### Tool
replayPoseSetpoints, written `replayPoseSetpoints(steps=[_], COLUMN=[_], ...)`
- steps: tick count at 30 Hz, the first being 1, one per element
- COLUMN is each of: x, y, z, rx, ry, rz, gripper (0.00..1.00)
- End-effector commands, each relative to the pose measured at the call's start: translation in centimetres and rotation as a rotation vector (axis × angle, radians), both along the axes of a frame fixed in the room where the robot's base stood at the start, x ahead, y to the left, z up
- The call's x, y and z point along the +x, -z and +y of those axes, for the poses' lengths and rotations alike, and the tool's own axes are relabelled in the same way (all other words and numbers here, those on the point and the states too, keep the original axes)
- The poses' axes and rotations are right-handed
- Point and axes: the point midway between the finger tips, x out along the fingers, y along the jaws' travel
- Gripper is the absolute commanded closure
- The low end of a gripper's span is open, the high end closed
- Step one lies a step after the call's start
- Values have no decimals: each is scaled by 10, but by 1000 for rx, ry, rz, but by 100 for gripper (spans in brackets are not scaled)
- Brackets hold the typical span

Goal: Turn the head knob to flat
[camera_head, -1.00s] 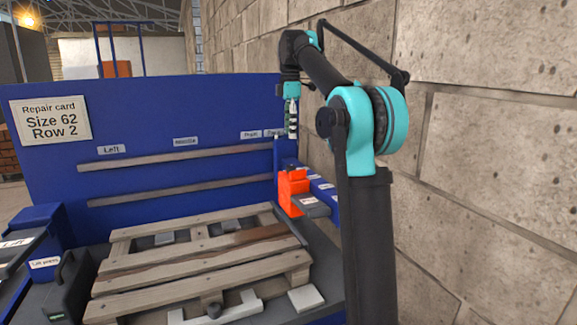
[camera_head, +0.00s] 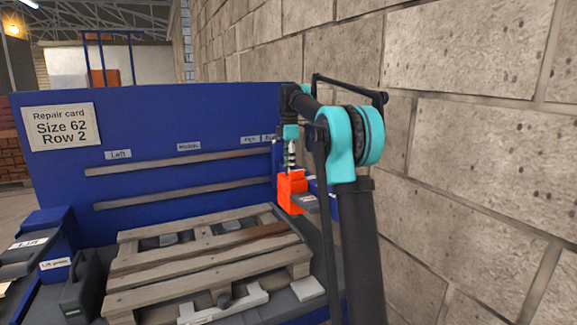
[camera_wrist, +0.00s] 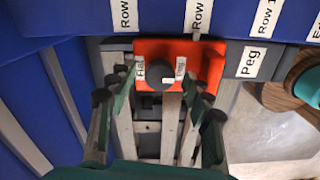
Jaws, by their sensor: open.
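The orange head (camera_head: 291,192) stands at the right end of the blue bench in the head view. In the wrist view the orange head (camera_wrist: 205,60) carries a dark round knob (camera_wrist: 154,74). A label reading Flat is left of the knob, and a second small label, too small to read surely, is to its right. A white mark on the knob points right, towards that second label. My gripper (camera_wrist: 158,84) is open, with its fingers spread to both sides of the knob. In the head view my gripper (camera_head: 290,158) is just above the head; contact cannot be told.
A wooden pallet (camera_head: 205,262) lies on the bench left of the head. A blue back panel (camera_head: 200,125) with a repair card (camera_head: 61,127) stands behind. A stone wall (camera_head: 470,150) is close on the right.

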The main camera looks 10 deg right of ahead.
Motion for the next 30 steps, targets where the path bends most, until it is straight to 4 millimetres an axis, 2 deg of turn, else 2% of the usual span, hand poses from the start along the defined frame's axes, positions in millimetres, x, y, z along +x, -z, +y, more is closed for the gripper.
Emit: replayPoseSetpoints(steps=[2,14,23,30], x=[0,0,0,0], y=[0,0,0,0], z=[0,0,0,0], rx=[0,0,0,0], ry=[0,0,39,176], rz=[0,0,0,0], gripper=[51,100,100,100])
